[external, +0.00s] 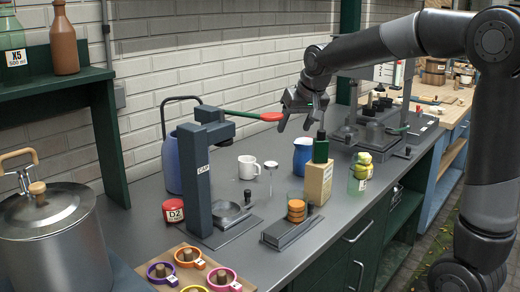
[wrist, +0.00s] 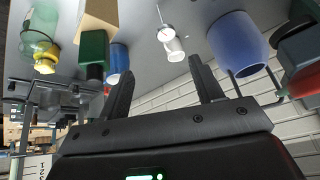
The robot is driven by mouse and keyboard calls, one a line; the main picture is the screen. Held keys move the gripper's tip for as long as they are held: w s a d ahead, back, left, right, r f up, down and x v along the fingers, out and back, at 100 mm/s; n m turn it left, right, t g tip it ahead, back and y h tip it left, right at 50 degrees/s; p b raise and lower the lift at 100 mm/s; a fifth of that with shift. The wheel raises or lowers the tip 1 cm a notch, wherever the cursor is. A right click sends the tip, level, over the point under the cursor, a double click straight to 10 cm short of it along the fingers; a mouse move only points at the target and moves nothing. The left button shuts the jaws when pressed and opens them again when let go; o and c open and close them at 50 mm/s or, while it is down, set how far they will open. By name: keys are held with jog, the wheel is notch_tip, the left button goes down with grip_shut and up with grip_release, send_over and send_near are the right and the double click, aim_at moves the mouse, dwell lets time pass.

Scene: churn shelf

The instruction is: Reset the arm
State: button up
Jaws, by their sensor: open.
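My dark grey arm (external: 420,40) reaches in from the right in the external view. My gripper (external: 296,118) hangs above the counter, near the brick wall. In the wrist view the two black fingers of my gripper (wrist: 161,70) stand apart with nothing between them. In the external view a red-tipped green lever (external: 270,117) is close to the gripper's left; whether they touch I cannot tell.
A dark capping stand (external: 197,185) stands left.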

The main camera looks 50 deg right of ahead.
jog(key=s+a+f+n, duration=0.1)
jog(key=s+a, duration=0.3)
jog(key=s, duration=0.5)
jog(key=s+a+f+n+y, duration=0.1)
jog(key=s+a+n, duration=0.1)
jog(key=s+a, duration=0.3)
jog(key=s+a+f+n, duration=0.1)
jog(key=s+a, duration=0.3)
jog(key=s, duration=0.8)
jog(key=shift+s+a+f+n+y, duration=0.15)
jog(key=shift+s+a+n+y, duration=0.2)
jog(key=shift+n, duration=0.45)
